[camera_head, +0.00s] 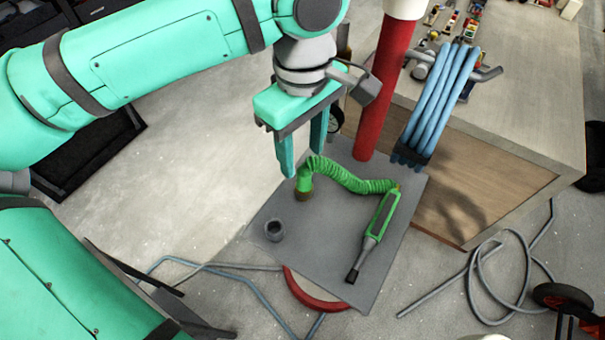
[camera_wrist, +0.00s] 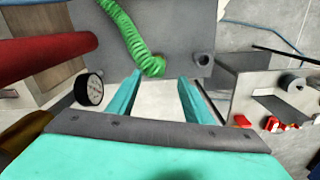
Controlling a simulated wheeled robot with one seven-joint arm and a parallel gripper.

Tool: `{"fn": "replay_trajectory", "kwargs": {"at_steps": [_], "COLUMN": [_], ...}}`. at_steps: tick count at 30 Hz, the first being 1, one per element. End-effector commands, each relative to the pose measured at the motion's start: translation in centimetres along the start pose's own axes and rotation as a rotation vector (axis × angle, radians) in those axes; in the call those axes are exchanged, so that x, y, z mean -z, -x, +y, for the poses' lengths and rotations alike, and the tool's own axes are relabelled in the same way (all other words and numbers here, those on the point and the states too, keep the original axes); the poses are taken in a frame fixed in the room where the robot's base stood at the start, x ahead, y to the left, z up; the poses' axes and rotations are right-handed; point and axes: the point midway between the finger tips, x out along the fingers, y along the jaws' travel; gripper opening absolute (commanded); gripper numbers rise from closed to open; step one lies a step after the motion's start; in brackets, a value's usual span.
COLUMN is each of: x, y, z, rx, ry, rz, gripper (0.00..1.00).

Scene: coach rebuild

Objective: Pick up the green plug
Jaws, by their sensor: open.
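A green coiled hose (camera_head: 345,177) lies on a grey plate (camera_head: 325,270). Its near end is a plug-like, darker olive end (camera_head: 304,192), which also shows in the wrist view (camera_wrist: 154,67). Its other end runs to a green and grey handheld tool (camera_head: 375,233) with a dark tip. I cannot tell for certain which green part is the plug. My gripper (camera_head: 303,162) is open and empty, pointing down just above the hose's plug end. In the wrist view the plug end appears just beyond and between my fingertips (camera_wrist: 159,79), with no visible contact.
A small grey cup-like socket (camera_head: 274,231) sits on the plate. A red post (camera_head: 385,85) stands close right of my gripper, with a round gauge (camera_head: 336,120) beside it. A wooden bench (camera_head: 500,150) with blue coiled hoses (camera_head: 437,100) is at right. Loose hoses lie on the floor.

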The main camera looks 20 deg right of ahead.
Motion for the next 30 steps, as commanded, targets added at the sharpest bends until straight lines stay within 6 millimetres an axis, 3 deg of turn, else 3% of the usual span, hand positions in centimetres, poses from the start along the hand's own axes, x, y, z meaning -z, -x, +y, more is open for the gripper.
{"fn": "replay_trajectory", "kwargs": {"at_steps": [3, 11, 21, 30], "x": [-0.1, -0.1, 0.1, 0.1], "y": [-1.7, -3.5, -7.7, -8.1], "z": [0.0, 0.2, 0.4, 0.4], "rx": [-0.001, -0.001, -0.002, -0.003], "ry": [0.000, -0.001, 0.005, 0.005], "rz": [-0.003, -0.003, -0.003, -0.003], "gripper": [0.46, 0.46, 0.46, 0.46]}}
